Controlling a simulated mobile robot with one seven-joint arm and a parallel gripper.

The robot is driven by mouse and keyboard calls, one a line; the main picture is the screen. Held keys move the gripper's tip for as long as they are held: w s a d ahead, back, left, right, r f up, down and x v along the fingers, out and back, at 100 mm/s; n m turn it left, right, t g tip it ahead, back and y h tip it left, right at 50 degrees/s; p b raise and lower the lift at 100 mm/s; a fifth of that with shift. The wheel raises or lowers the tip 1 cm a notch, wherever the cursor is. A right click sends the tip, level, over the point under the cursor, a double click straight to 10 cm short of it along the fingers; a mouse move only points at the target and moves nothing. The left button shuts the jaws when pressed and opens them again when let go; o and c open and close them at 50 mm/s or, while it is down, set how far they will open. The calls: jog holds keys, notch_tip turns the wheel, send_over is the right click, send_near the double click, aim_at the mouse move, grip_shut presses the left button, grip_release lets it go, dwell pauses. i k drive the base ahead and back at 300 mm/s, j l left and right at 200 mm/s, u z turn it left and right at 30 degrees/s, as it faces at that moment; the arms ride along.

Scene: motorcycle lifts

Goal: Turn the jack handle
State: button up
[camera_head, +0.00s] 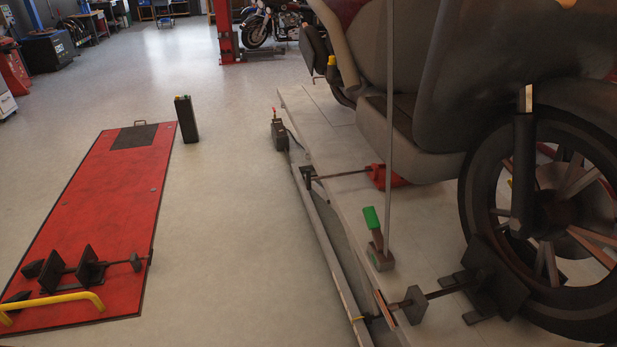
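A red jack (388,177) sits on the pale lift platform (335,190), under the grey body of a large motorcycle (405,110). A thin dark rod runs left from it to a small dark crank-like handle (308,175) near the platform's left edge. It looks like the jack handle. A green-topped lever (373,228) on a small grey base stands nearer, beside a tall thin grey rod. My gripper is not in view.
A wheel clamp (485,285) holds the motorcycle's wheel (550,200), with a dark knob (411,305) protruding left. A low red lift (105,215) lies at left, near a dark upright box (186,119).

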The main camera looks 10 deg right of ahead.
aim_at(310, 179)
jog(key=i+j+z, duration=0.15)
jog(key=i+j, duration=0.15)
jog(key=j, duration=0.15)
jog(key=i+j+z, duration=0.2)
jog(key=j, duration=0.25)
jog(key=i+j+z, duration=0.2)
jog(key=i+j, duration=0.6)
jog(key=i, duration=0.15)
